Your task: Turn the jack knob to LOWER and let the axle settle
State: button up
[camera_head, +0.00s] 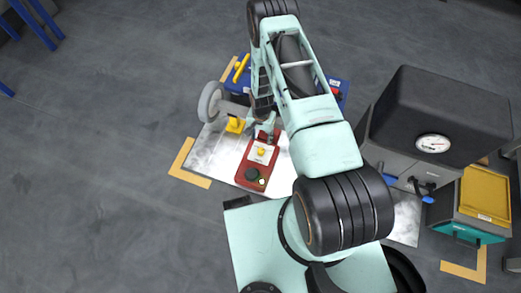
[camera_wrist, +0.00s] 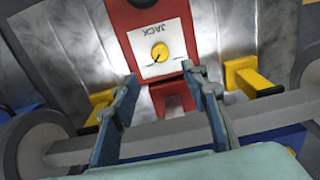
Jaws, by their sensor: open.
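The red jack (camera_head: 247,176) lies on a metal plate, with a white panel and a yellow knob (camera_head: 261,152) on it. In the wrist view the knob (camera_wrist: 159,52) has a dark pointer mark toward the lower left, and the panel reads JACK upside down. My gripper (camera_wrist: 160,80) is open and empty, its fingers spread on either side of the jack's narrow end, short of the knob and apart from it. The grey axle (camera_wrist: 70,150) crosses behind the fingers; its wheel (camera_head: 210,101) shows in the head view. My arm hides the axle's other end there.
Yellow stands (camera_wrist: 250,78) stand near the axle on both sides of the jack. A blue case (camera_head: 335,88) lies behind the plate (camera_head: 205,150). A dark machine with a gauge (camera_head: 433,143) and a yellow-topped box (camera_head: 485,194) stand right.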

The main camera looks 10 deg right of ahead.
aim_at(261, 150)
notch_tip(261, 150, down, 11)
jog(key=b, duration=0.4)
grip_shut()
dwell(0.4)
